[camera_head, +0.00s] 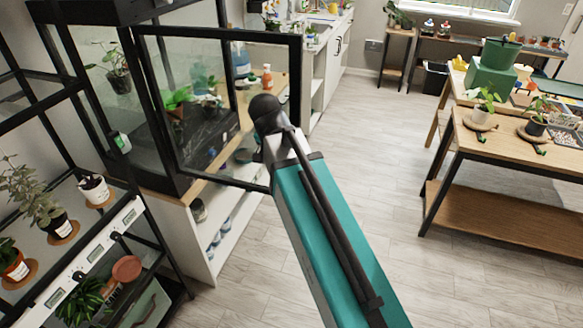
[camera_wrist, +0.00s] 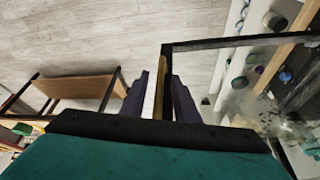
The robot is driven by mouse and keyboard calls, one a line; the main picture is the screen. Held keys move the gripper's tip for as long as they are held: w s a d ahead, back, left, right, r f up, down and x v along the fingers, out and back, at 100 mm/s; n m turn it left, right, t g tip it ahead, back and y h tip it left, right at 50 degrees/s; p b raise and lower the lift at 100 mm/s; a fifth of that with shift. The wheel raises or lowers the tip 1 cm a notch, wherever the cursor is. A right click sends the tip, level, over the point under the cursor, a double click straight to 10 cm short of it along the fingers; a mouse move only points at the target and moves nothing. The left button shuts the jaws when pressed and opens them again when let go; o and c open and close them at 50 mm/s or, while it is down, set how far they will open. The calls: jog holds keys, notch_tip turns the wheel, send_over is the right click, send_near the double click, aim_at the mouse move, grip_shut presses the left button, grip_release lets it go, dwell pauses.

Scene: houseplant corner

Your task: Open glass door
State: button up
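The glass door (camera_head: 222,32) has a black frame and clear panes. It stands swung out from the black glass cabinet (camera_head: 108,95), away from its front. My gripper (camera_head: 264,158) is at the free edge of the door; my arm hides its fingers in the head view. In the wrist view, the dark fingers of my gripper (camera_wrist: 161,90) stand on both sides of the door's narrow edge, with pale and brass-coloured strips between them, and look shut on it. The door's black frame (camera_wrist: 240,41) runs off to the right there.
A white base unit (camera_head: 228,235) with shelves of small jars stands under the cabinet. A black plant rack (camera_head: 150,245) is at the left. A wooden table (camera_head: 500,203) with plants stands at the right. The grey floor (camera_head: 370,140) between is clear.

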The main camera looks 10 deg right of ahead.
jog(key=b+v, duration=0.3)
jog(key=v, duration=1)
jog(key=shift+s+f, duration=0.1)
jog(key=shift+s, duration=0.05)
dwell(0.5)
